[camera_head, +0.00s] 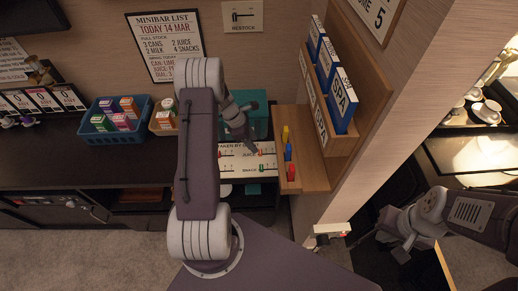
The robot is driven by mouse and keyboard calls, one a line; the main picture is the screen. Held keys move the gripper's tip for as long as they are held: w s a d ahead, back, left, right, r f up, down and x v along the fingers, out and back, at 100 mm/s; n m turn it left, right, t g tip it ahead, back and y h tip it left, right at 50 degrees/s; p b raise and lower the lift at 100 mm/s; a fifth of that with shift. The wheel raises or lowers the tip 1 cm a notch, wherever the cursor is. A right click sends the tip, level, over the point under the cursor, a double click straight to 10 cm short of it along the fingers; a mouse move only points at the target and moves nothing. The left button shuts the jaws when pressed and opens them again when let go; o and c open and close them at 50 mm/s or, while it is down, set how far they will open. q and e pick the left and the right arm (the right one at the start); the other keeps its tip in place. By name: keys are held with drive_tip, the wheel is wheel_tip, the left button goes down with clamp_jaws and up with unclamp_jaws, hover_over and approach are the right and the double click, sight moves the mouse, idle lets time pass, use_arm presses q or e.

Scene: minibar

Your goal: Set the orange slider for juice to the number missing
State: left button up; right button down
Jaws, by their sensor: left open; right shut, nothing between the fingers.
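The slider board (233,163), headed "TAKEN BY", lies on the dark counter behind my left arm. Its rows read JUICE and SNACKS, with small coloured markers at the right. Which marker is the orange slider, and its setting, is too small to tell. My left gripper (247,141) is open just above the board's back edge, near the juice row; I cannot tell whether it touches anything. My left arm hides the board's left part. My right gripper (402,249) is shut and empty at the lower right, far from the board.
A minibar list (166,45) hangs on the wall, giving 2 juice as full stock. A wooden ledge (313,172) with yellow, blue and red pegs and a rack of SPA folders (343,103) border the board's right.

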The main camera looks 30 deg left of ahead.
sight(260, 151)
use_arm(q)
drive_tip(key=x, duration=0.5)
drive_tip(key=shift+d+f, duration=0.1)
drive_tip(key=shift+f, duration=0.25)
clamp_jaws()
drive_tip(key=shift+w, duration=0.1)
idle(0.9)
